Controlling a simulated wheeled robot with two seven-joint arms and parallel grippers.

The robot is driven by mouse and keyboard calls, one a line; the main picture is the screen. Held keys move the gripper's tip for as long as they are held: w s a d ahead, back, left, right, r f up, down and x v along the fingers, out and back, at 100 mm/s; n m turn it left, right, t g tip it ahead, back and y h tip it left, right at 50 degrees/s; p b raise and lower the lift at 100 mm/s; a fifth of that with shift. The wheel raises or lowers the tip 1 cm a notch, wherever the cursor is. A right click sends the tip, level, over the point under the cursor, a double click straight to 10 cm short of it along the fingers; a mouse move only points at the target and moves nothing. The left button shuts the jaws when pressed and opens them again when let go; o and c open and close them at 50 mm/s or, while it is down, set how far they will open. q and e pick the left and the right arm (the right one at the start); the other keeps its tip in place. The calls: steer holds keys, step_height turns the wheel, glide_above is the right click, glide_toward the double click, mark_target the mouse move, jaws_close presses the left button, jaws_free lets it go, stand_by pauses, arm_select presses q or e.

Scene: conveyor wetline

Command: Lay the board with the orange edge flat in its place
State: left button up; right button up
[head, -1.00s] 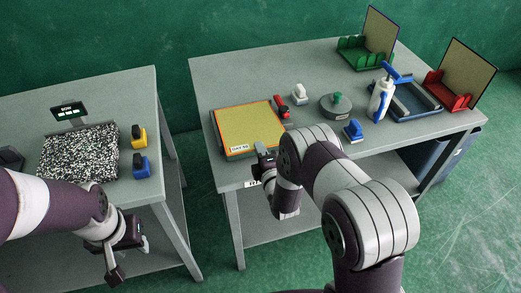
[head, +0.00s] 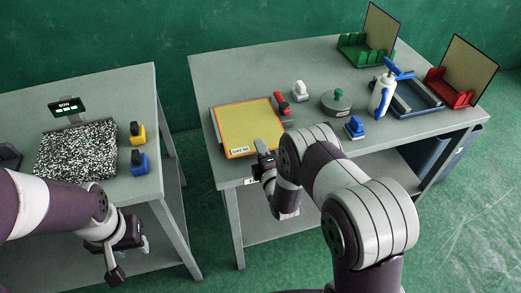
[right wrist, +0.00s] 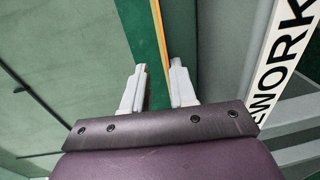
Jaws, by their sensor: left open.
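The yellow board with the orange edge (head: 250,125) lies nearly flat at the front left of the right-hand table, over a grey base (head: 216,138) that shows along its left side. Whether it rests fully on the base I cannot tell. My right gripper (head: 262,160) is at the board's front right corner. In the right wrist view its fingers (right wrist: 158,85) stand apart, with the board's orange edge (right wrist: 159,35) between them, close to the right finger. My left gripper (head: 128,262) is open and empty, low beside the left-hand table.
A red-handled tool (head: 282,104) and a white-handled item (head: 299,91) lie right of the board. A round grey weight (head: 337,103), blue stamp (head: 354,128) and spray bottle (head: 381,95) stand further right.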

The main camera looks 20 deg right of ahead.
steer(key=shift+f+b, duration=0.4)
steer(key=shift+f, duration=0.25)
steer(key=shift+s+r+p, duration=0.2)
steer(key=shift+s+p, duration=0.15)
steer(key=shift+s, duration=0.15)
steer(key=s+p, duration=0.1)
steer(key=s, duration=0.3)
steer(key=shift+s+d+r+p, duration=0.1)
steer(key=shift+s+d+p, duration=0.05)
steer(key=shift+s+p, duration=0.15)
steer(key=shift+o, duration=0.3)
steer(key=o, duration=0.5)
